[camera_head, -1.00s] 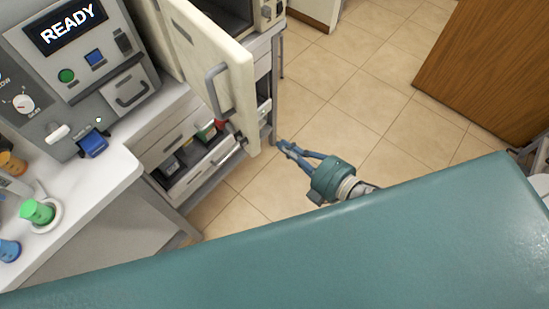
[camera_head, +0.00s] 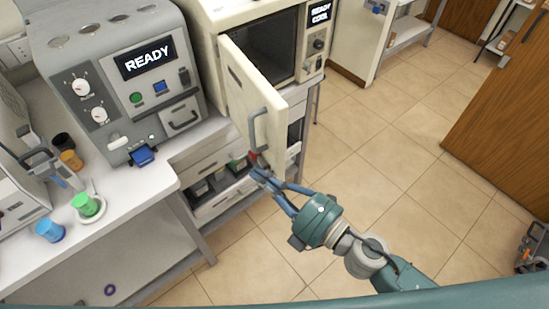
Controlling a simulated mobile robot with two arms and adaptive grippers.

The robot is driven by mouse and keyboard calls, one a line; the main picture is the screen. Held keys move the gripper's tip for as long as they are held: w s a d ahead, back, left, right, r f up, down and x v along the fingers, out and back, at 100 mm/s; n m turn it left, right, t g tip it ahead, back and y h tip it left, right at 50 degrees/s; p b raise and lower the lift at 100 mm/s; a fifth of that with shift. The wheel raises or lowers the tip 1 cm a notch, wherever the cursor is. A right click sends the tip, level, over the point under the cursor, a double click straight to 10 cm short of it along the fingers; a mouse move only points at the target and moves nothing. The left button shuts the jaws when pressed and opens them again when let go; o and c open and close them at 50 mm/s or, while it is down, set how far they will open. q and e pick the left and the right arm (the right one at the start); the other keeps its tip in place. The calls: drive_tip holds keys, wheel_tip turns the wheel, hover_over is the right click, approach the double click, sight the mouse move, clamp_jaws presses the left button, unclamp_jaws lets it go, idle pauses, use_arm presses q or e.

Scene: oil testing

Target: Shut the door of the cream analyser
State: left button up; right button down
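The cream analyser (camera_head: 213,14) stands at top centre, and its dark chamber (camera_head: 267,48) is exposed. Its cream door (camera_head: 240,88) is hinged on the left and swung well open toward me. A grey bar handle (camera_head: 254,128) is on the door's outer face. My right gripper (camera_head: 259,177) is just below the door's lower free corner, pointing up-left. Its fingers converge, with the tips close together and nothing visible between them. Whether the tips touch the door is unclear. My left gripper is not in view.
A grey tester (camera_head: 92,60) with a READY screen stands left of the analyser. Green (camera_head: 84,203) and blue (camera_head: 49,231) cups are on the white bench (camera_head: 135,205). A drawer with bottles (camera_head: 210,200) is open below the door. Tiled floor (camera_head: 400,150) is clear at right.

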drive_tip(key=w+d, duration=0.2)
drive_tip(key=d, duration=0.1)
drive_tip(key=shift+w, duration=0.25)
drive_tip(key=shift+f, duration=0.1)
